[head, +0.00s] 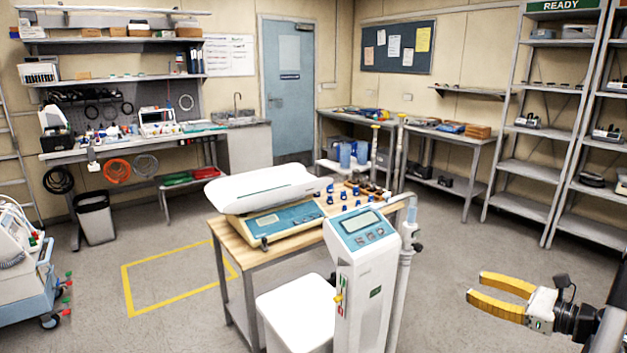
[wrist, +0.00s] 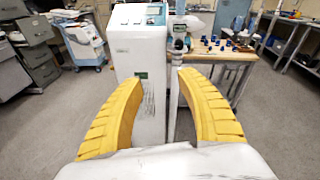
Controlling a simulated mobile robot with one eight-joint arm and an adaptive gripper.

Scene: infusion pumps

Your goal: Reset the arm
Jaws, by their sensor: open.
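My gripper (head: 500,297) is at the lower right of the head view, with two yellow curved fingers spread apart and nothing between them. In the wrist view my gripper (wrist: 160,115) is also open and empty. Beyond its fingers stands a tall white pump unit (wrist: 140,75) with a blue-framed panel, apart from the fingers. The same pump unit (head: 362,265) stands left of my gripper in the head view. My arm shows partly at the lower right edge of the head view.
A wooden-topped table (head: 246,253) carries a white scale (head: 262,190) and several small blue items. A white box-like seat (head: 296,318) is beside the pump unit. Metal shelves (head: 530,168) stand at the back right. Grey floor (head: 460,262) around my gripper is clear.

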